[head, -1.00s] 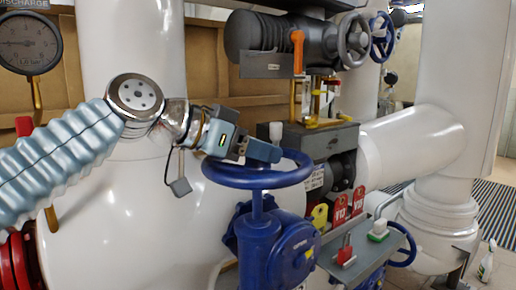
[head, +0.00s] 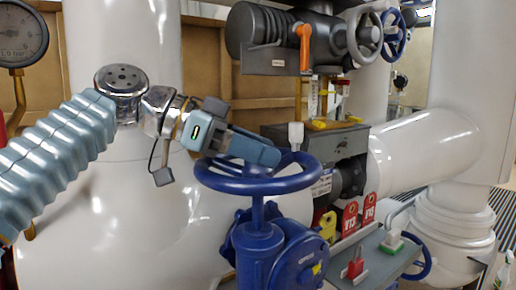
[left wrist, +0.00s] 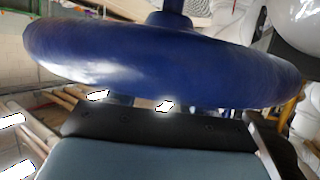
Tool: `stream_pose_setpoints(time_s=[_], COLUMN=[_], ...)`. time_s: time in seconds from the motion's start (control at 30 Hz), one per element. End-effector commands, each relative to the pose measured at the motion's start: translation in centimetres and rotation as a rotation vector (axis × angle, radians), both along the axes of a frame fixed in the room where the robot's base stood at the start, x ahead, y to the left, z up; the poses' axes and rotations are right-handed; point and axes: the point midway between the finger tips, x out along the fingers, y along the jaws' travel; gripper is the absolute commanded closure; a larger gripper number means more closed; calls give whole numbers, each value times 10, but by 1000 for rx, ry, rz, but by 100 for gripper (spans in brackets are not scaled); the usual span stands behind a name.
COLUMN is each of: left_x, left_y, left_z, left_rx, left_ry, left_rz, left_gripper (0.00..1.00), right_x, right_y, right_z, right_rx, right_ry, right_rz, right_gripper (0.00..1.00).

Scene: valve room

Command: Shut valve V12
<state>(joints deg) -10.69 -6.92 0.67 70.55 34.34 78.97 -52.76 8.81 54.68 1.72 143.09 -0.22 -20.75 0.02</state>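A blue handwheel (head: 258,187) lies level on an upright stem above a blue valve body (head: 275,253). No number shows on this wheel, so I cannot tell whether it is V12. My left gripper (head: 262,153) is at the wheel's far rim, its fingers reaching over the wheel from the left. In the left wrist view the blue rim (left wrist: 160,65) fills the space just ahead of the gripper's palm. The fingertips are hidden there, so their gap and any grip on the rim cannot be told. My right gripper is out of view.
Red tags (head: 350,217), a yellow tag (head: 327,226) and a grey shelf (head: 385,262) with a red padlock (head: 355,263) are right of the valve. A grey actuator (head: 290,38) with an orange lever (head: 305,45) is above. A large white pipe (head: 120,215) stands behind my left arm.

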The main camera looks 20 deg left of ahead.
Motion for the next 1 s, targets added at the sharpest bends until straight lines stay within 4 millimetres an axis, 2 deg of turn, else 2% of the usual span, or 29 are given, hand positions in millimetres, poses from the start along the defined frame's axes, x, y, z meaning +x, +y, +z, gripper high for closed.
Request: stream_pose_setpoints(time_s=[0.03, 0.1, 0.43, 0.8, 1.0], left_x=[0, 0, -2, -26, -31], left_y=[0, 0, 3, 53, 62], left_z=[0, 0, 2, 25, 29], left_rx=[0, 0, 0, 0, 0], left_ry=[0, 1, 2, 1, 1], left_rz=[0, 0, 1, 3, 0], left_gripper=[41, 31, 31, 31, 31], right_x=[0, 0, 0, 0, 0], right_y=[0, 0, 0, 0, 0], right_z=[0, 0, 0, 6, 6], right_rx=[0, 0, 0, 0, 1], right_ry=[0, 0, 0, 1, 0], right_rz=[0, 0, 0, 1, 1], right_gripper=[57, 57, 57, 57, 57])
